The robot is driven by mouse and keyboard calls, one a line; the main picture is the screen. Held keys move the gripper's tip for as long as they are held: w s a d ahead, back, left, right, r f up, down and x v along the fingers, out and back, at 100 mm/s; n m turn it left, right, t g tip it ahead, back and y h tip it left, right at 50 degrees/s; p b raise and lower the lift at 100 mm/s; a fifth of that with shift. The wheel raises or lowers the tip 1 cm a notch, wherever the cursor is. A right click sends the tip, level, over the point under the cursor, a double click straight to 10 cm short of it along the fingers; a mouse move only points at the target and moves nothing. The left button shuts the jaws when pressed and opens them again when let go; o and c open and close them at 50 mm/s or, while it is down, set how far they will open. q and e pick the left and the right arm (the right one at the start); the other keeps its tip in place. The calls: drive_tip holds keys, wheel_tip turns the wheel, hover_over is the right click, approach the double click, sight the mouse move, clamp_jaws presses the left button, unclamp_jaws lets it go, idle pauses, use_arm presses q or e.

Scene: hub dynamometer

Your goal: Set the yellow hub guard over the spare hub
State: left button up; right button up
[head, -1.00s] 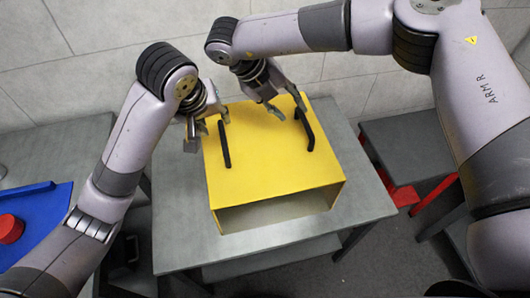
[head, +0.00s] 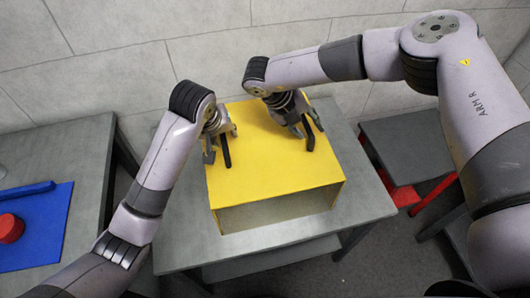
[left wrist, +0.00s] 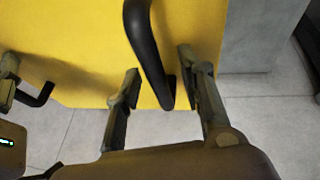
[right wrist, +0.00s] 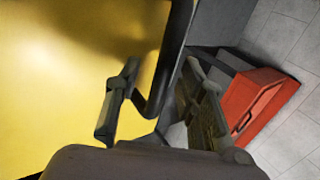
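The yellow hub guard (head: 270,172) stands on a grey table in the head view, a box with an open front and two black handles on top. My left gripper (head: 221,150) is at the left handle (head: 226,151); in the left wrist view its open fingers (left wrist: 158,72) are apart on either side of that handle (left wrist: 146,45). My right gripper (head: 305,130) is at the right handle (head: 310,142); in the right wrist view its open fingers (right wrist: 160,75) straddle that handle (right wrist: 173,60). I cannot make out the spare hub in any view.
The grey table (head: 270,238) has bare space in front of the guard. At the left, another table holds a blue mat (head: 40,240) with a red round part (head: 10,228). A dark grey bench (head: 405,150) with red parts (head: 435,195) stands at the right.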

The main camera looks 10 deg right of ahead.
use_arm(q)
drive_tip(key=shift+c, duration=0.2)
use_arm(e)
drive_tip(key=shift+c, duration=0.2)
use_arm(q)
clamp_jaws()
use_arm(e)
clamp_jaws()
use_arm(q)
drive_tip(key=shift+w+r, duration=0.15)
drive_tip(key=shift+r, duration=0.05)
use_arm(e)
drive_tip(key=shift+w+r, duration=0.1)
drive_tip(key=shift+r, duration=0.05)
